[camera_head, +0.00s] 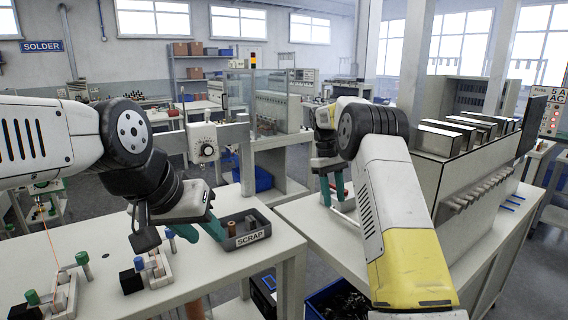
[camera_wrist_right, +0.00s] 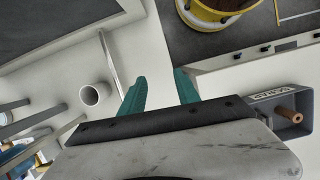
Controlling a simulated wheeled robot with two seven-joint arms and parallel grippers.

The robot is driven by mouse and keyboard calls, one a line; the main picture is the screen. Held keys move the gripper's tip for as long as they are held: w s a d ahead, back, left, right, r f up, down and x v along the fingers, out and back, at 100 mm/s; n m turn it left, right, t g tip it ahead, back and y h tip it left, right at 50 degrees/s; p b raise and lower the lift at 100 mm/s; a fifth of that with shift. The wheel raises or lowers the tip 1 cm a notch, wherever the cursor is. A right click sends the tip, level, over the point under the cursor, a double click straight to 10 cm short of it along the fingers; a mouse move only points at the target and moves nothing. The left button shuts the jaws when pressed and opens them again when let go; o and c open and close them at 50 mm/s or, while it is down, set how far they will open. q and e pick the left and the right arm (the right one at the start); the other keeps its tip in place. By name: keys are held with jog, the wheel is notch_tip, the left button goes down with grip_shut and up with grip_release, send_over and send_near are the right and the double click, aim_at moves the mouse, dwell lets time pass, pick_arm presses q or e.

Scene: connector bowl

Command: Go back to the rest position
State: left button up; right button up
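My left gripper (camera_head: 200,231) is over the left bench, just left of the grey SCRAP tray (camera_head: 256,238). Its teal fingers look spread, with nothing seen between them. My right gripper (camera_head: 332,189) is over the right bench, pointing down. In the right wrist view its teal fingers (camera_wrist_right: 159,90) are wide apart, with only pale surface between them. The task names no object to handle.
The SCRAP tray holds a brown cylinder and dark pieces. Small blocks with coloured caps (camera_head: 68,290) stand on the left bench. A grey machine (camera_head: 470,160) stands on the right bench. The right wrist view shows a yellow-rimmed bowl (camera_wrist_right: 240,17) and a white cup (camera_wrist_right: 95,94).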

jog(key=s+r+m+t+y, duration=0.2)
jog(key=s+r+m+t, duration=0.15)
jog(key=s+r, duration=1.2)
jog(key=s+f+m+t+y, duration=0.1)
jog(key=s+f+t, duration=0.1)
jog(key=s, duration=0.8)
jog(key=s+a+f+m+t+y, duration=0.1)
jog(key=s+f+t, duration=0.1)
jog(key=s, duration=0.8)
jog(key=shift+a+t, duration=0.25)
jog(key=shift+t, duration=0.5)
jog(key=shift+s+d, duration=0.1)
